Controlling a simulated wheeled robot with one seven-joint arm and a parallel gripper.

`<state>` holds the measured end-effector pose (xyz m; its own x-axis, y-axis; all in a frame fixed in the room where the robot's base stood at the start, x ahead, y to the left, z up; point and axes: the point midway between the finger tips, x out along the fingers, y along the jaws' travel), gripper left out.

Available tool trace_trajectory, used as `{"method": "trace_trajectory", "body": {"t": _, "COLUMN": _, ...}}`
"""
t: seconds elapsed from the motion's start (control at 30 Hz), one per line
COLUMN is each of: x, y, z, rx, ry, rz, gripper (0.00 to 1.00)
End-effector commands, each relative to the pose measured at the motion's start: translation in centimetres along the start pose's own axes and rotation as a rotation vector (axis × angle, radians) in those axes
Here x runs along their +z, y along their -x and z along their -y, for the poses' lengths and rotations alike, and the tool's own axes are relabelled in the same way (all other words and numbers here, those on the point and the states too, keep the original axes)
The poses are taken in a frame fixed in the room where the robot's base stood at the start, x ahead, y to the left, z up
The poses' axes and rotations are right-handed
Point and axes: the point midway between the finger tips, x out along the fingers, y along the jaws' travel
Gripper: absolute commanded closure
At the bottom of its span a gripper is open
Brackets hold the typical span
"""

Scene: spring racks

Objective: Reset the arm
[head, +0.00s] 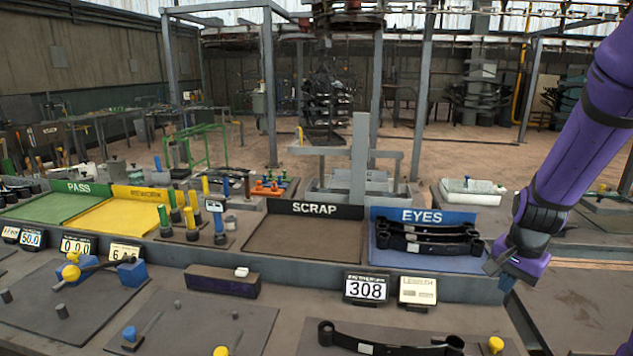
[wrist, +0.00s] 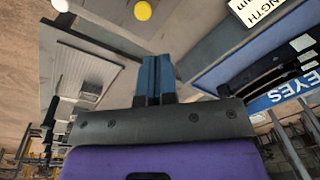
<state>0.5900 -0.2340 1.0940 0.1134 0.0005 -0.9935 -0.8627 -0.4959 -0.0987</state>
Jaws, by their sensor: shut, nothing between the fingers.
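My purple arm comes down from the upper right in the head view. My gripper (head: 504,274) hangs just right of the blue EYES tray, above the gap beside the bench. In the wrist view my gripper (wrist: 155,62) shows its two blue fingers pressed together, with nothing between them. The fingers touch nothing that I can see.
The blue EYES tray (head: 455,263) holds several black leaf springs (head: 425,237). Left of it are the empty SCRAP tray (head: 305,240), yellow REWORK tray and green PASS tray (head: 45,208). A long black spring (head: 385,345) lies at the front. Displays (head: 366,288) line the bench edge.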

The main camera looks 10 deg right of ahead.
Motion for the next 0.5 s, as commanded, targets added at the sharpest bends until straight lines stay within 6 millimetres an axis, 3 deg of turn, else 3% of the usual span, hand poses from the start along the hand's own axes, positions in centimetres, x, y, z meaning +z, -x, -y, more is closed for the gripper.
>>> {"method": "trace_trajectory", "body": {"t": 0.2, "x": 3.1, "y": 5.6, "z": 1.9, "rx": -0.055, "ry": 0.182, "rz": -0.038, "gripper": 1.00}}
{"method": "trace_trajectory", "body": {"t": 0.5, "x": 8.1, "y": 12.2, "z": 2.6, "rx": -0.112, "ry": 0.430, "rz": -0.097, "gripper": 1.00}}
